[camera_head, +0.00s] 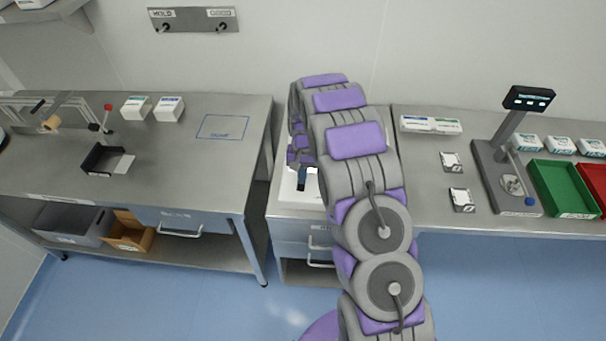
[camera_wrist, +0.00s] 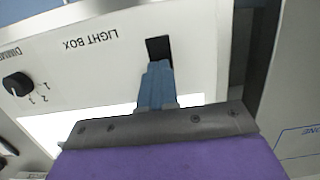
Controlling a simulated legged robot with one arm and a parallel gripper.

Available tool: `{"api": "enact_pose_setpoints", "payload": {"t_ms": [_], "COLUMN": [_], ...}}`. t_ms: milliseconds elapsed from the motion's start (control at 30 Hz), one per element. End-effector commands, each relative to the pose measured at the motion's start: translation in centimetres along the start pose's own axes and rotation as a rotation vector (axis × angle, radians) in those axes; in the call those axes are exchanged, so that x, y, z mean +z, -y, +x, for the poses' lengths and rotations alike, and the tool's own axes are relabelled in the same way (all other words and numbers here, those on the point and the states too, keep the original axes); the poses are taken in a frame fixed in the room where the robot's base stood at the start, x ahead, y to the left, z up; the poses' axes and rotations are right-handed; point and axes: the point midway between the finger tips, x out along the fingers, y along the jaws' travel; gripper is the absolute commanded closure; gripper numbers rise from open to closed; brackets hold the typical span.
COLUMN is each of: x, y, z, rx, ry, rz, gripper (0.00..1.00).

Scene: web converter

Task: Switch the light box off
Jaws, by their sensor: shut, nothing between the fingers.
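The light box (camera_head: 288,197) is a white unit on the middle bench, mostly hidden behind my arm in the head view. In the wrist view its white front panel (camera_wrist: 100,58) shows upside-down "LIGHT BOX" lettering. A black switch (camera_wrist: 158,47) sits in that panel, and a black dimmer knob (camera_wrist: 17,84) is to its left. The box's top surface (camera_wrist: 60,125) looks bright white. My gripper (camera_wrist: 157,68) is shut and empty, its blue fingertips right at the switch's lower edge in the picture. I cannot tell whether they touch it. The gripper also shows in the head view (camera_head: 302,183).
The right bench carries a gauge stand (camera_head: 500,165), a white carton (camera_head: 430,125), a green bin (camera_head: 563,188) and a red bin (camera_head: 597,180). Drawers are under the light box.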

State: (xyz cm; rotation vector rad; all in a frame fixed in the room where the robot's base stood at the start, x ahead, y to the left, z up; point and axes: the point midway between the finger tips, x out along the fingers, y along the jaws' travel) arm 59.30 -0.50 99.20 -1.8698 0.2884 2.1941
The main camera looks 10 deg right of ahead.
Motion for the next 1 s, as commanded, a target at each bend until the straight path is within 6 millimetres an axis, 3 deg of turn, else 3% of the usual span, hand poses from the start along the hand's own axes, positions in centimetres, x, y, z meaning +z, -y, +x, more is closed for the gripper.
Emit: {"api": "enact_pose_setpoints", "payload": {"t_ms": [33, 267, 367, 700, 1000], "x": [2.3, 2.3, 2.1, 0.8, 0.4], "y": [-0.7, -0.6, -0.6, -0.6, -0.6], "z": [2.6, 1.6, -0.1, -8.6, -13.0], "rx": [0.026, 0.023, 0.019, 0.001, -0.001], "ry": [0.084, 0.077, 0.062, 0.011, 0.005], "rz": [0.000, 0.000, 0.000, -0.001, 0.000], "gripper": [1.00, 1.00, 1.00, 1.00, 1.00]}}
